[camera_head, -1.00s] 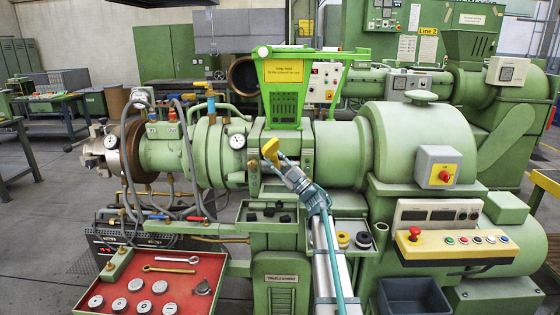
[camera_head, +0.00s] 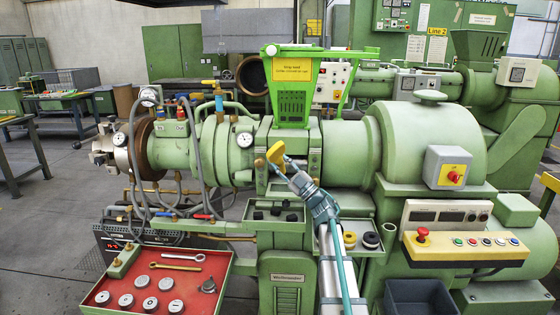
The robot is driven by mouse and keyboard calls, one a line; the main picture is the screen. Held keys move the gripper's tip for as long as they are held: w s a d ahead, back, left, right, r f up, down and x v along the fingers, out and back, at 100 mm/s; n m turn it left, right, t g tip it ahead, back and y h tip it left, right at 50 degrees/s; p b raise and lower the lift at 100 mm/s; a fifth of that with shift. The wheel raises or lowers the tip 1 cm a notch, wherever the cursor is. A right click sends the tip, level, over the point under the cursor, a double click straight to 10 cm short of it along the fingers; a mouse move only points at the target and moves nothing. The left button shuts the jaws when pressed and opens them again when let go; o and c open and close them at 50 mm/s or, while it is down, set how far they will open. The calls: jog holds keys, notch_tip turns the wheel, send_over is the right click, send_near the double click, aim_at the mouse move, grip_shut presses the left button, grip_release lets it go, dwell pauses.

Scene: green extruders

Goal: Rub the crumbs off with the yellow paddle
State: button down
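The yellow paddle (camera_head: 276,153) is at the tip of my gripper (camera_head: 287,165), in front of the green extruder barrel below the hopper. My gripper looks shut on it; the fingers are small and partly hidden by the wrist. Whether the paddle touches the machine I cannot tell. Small dark pieces (camera_head: 275,211) lie in a shallow green tray (camera_head: 250,223) below and left of the wrist; whether these are the crumbs I cannot tell. No other crumbs can be made out.
A green hopper (camera_head: 290,92) with a yellow sign stands above the barrel. A red tray (camera_head: 200,285) with discs and wrenches is at lower left. A small tray with round parts (camera_head: 370,240) is right of my arm. A control panel (camera_head: 465,245) stands further right.

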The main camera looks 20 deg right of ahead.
jog(key=shift+s+a, duration=0.35)
jog(key=shift+s, duration=0.4)
jog(key=shift+s+a+b, duration=0.2)
jog(key=shift+s+a, duration=0.2)
jog(key=shift+s, duration=0.2)
jog(key=shift+s+a+b, duration=0.15)
jog(key=shift+s+a, duration=0.2)
jog(key=shift+s, duration=0.25)
jog(key=shift+w+d, duration=0.1)
jog(key=shift+w+d+b, duration=0.25)
jog(key=shift+w+d, duration=0.3)
jog(key=shift+w, duration=0.45)
jog(key=shift+w+d+b, duration=0.25)
jog(key=shift+w+d, duration=0.35)
jog(key=shift+w, duration=0.45)
jog(key=shift+w+d+b, duration=0.25)
jog(key=shift+w+d, duration=0.3)
jog(key=shift+w, duration=0.45)
jog(key=shift+w+d, duration=0.45)
jog(key=shift+w, duration=0.4)
jog(key=shift+s+d, duration=0.1)
